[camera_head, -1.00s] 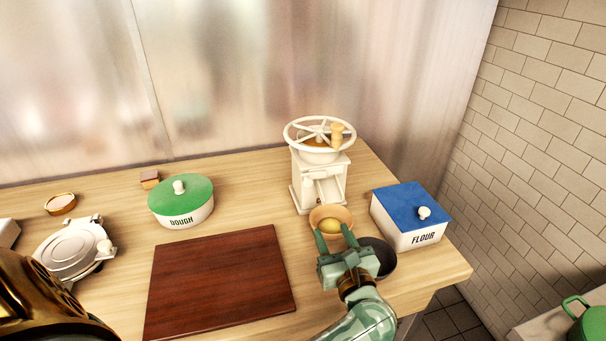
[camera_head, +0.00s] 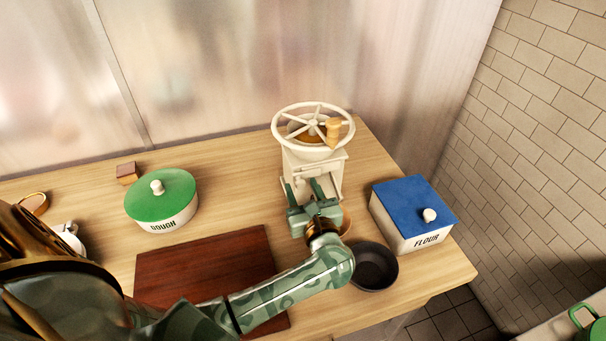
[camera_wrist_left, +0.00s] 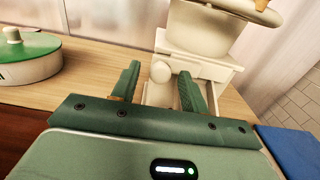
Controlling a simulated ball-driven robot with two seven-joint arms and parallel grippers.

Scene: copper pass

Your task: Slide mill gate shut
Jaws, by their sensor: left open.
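The cream mill (camera_head: 314,165) with a spoked wheel and wooden crank knob stands at the back of the wooden counter. In the left wrist view the mill (camera_wrist_left: 203,35) shows a round pale knob (camera_wrist_left: 160,71) on its lower front, which looks like the gate's knob. My left gripper (camera_head: 313,188) is open in front of the mill's lower front. In the wrist view its two green fingers (camera_wrist_left: 157,84) stand on either side of the knob, with no clear contact visible. How far the gate is open cannot be told. My right gripper is not in view.
The blue-lidded flour box (camera_head: 412,214) stands right. The green-lidded dough pot (camera_head: 161,200) and dark red board (camera_head: 200,268) are left.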

